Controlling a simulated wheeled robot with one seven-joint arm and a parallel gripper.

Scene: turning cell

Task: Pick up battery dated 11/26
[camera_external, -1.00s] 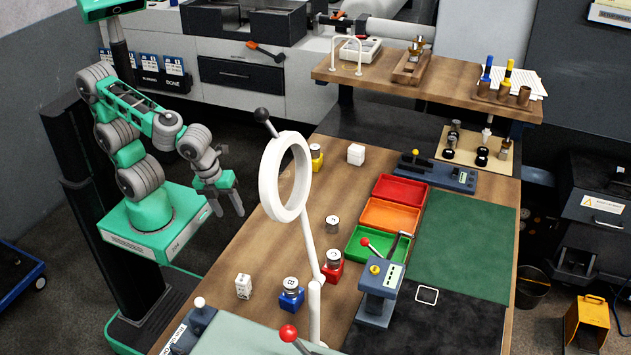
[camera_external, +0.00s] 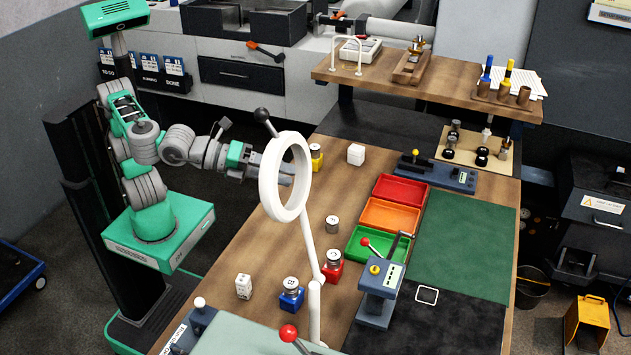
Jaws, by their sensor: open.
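No date is legible in this view, so I cannot tell which thing is the battery dated 11/26. A white block (camera_external: 356,154) stands at the far side of the bench, and another white block with dark marks (camera_external: 244,287) stands near the left edge. A metal cylinder (camera_external: 332,225) stands alone mid-bench. Other small cylinders sit on a blue base (camera_external: 291,301), a red base (camera_external: 331,273) and a yellow base (camera_external: 316,162). My gripper (camera_external: 288,177) is open, reaching right over the bench, partly hidden by the white ring. Nothing shows in it.
The white ring on its stand (camera_external: 270,180) rises close to my gripper. Red (camera_external: 425,190), orange (camera_external: 418,218) and green (camera_external: 349,243) trays lie right of the cylinder. A lever press (camera_external: 378,290) stands at the front. The green mat (camera_external: 465,240) is bare.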

